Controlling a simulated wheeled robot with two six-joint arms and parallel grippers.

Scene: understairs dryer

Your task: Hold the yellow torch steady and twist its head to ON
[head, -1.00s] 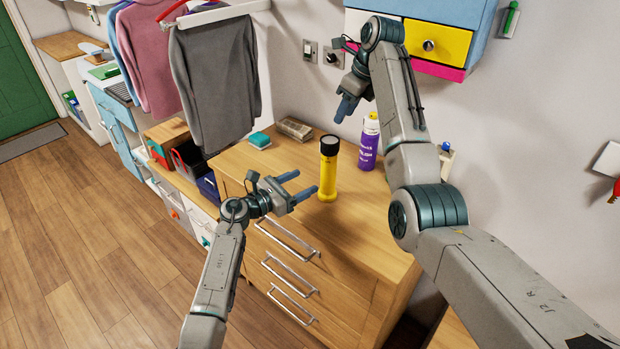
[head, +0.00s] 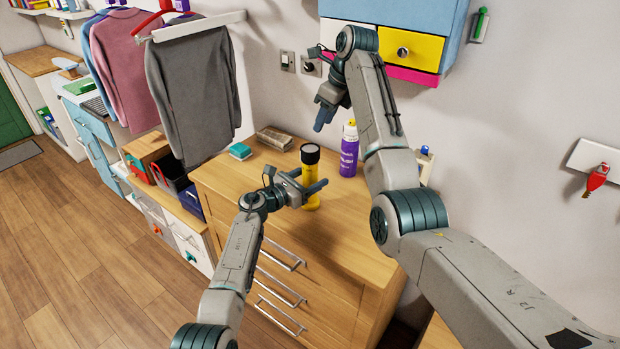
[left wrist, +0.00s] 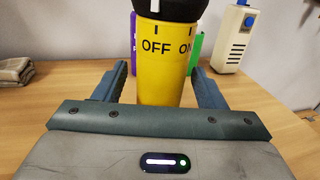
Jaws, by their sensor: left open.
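The yellow torch (head: 311,170) stands upright on the wooden dresser top, with its black head (head: 310,153) up. In the left wrist view the torch body (left wrist: 164,75) shows OFF and ON marks, and a white line on the black head (left wrist: 155,8) sits above OFF. My left gripper (head: 322,180) is open, with its fingers on either side of the torch body; the left wrist view shows gaps between fingers (left wrist: 160,88) and torch. My right gripper (head: 322,117) hangs above the back of the dresser, near the wall; its finger gap cannot be made out.
A purple spray can (head: 349,152) stands right of the torch. A white device with a blue knob (left wrist: 234,38) stands behind. The dresser front right is clear.

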